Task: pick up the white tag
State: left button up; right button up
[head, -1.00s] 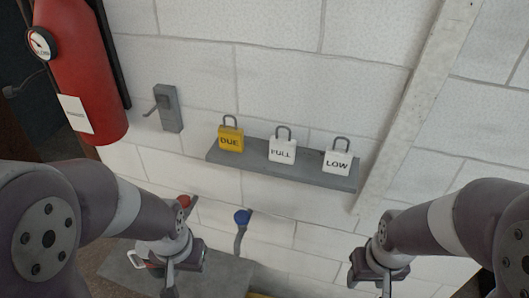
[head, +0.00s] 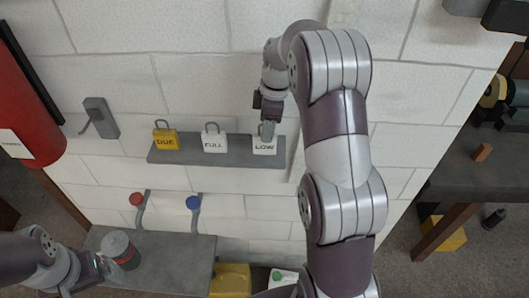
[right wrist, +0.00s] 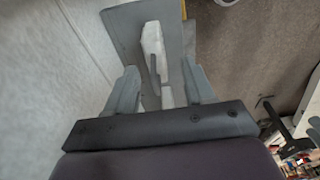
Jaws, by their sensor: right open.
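Two white padlock-shaped tags stand on a grey wall shelf (head: 180,153). The tag marked FULL (head: 214,144) is in the middle and the tag marked LOW (head: 263,148) is at the right end. My right gripper (head: 268,131) is open and points down at the LOW tag, covering part of its top in the head view. In the right wrist view, the open fingers (right wrist: 160,88) stand either side of a white tag (right wrist: 152,40) and its grey shackle. Whether they touch it is unclear. My left gripper (head: 98,268) is low at the left, its fingers unclear.
A yellow tag (head: 165,141) marked DUE stands left of FULL. A grey wall handle (head: 100,118) and a red extinguisher (head: 30,120) are further left. Red (head: 136,199) and blue (head: 193,202) knobs are below the shelf. A grey canister (head: 118,248) stands on a lower surface.

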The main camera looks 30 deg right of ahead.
aim_at(259, 147)
jog(key=shift+w+a+f+p, duration=0.15)
jog(key=shift+w+f+p, duration=0.2)
jog(key=shift+f, duration=0.45)
jog(key=shift+w+a+f+p, duration=0.1)
jog(key=shift+w+f+p, duration=0.1)
jog(key=shift+f+p, duration=0.8)
jog(key=shift+f+b, duration=0.3)
jog(key=shift+f, duration=0.15)
pick_arm(q)
jog(key=shift+r, duration=0.55)
pick_arm(e)
jog(key=shift+s, duration=0.1)
jog(key=shift+c, duration=0.3)
grip_shut()
pick_arm(q)
jog(key=shift+f, duration=0.15)
